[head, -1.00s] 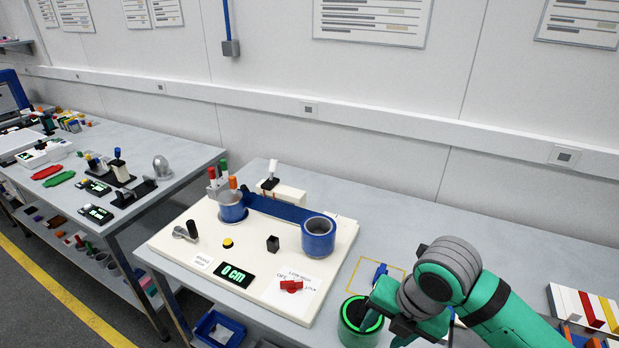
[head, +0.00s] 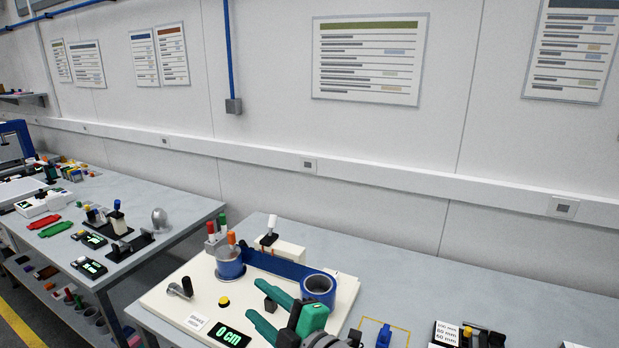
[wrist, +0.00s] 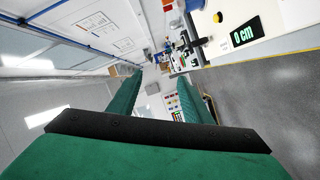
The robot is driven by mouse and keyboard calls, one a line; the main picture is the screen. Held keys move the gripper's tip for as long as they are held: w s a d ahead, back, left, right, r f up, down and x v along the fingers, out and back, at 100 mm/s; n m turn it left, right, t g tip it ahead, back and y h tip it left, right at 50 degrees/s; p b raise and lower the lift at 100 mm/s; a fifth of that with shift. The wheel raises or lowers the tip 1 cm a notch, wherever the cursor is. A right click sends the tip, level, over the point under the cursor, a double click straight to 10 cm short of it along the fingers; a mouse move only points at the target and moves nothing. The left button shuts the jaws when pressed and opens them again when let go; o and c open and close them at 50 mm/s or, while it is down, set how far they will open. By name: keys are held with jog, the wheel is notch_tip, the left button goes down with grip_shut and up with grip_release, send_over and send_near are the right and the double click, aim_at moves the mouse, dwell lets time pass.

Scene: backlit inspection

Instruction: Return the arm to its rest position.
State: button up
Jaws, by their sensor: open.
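My gripper (head: 247,300) is in the lower middle of the head view, with its two green fingers spread and pointing left. It is open and nothing shows between the fingers. It appears in front of the white test board (head: 170,295) and hides part of it, including the area near the blue cup on the right (head: 318,287). The wrist view also shows my gripper (wrist: 160,76), with its two fingers apart and the room beyond them. Most of my arm is out of frame below.
A blue piece (head: 384,336) lies within a yellow outline to the right. A second bench (head: 150,190) with instruments stands at left. The space above the benches is clear.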

jog(key=s+d+f+m+t+h, duration=0.25)
jog(key=s+f+m+h, duration=0.35)
jog(key=f+m, duration=0.45)
jog(key=s+d+f+m+t+h, duration=0.1)
jog(key=s+f+m+t+h, duration=0.2)
jog(key=s+f+m+h, duration=0.55)
jog(key=s+d+f+y, duration=0.1)
jog(key=s+d+f, duration=0.1)
jog(key=s, duration=0.6)
jog(key=s+d+f+m+g, duration=0.1)
jog(key=s+d+f, duration=0.1)
jog(key=s, duration=0.6)
jog(key=s+d+f+m+g+y, duration=0.1)
jog(key=s+f, duration=0.3)
jog(key=s, duration=0.4)
jog(key=shift+d+f+y, duration=0.25)
jog(key=shift+d+y, duration=0.1)
jog(key=shift+d, duration=0.15)
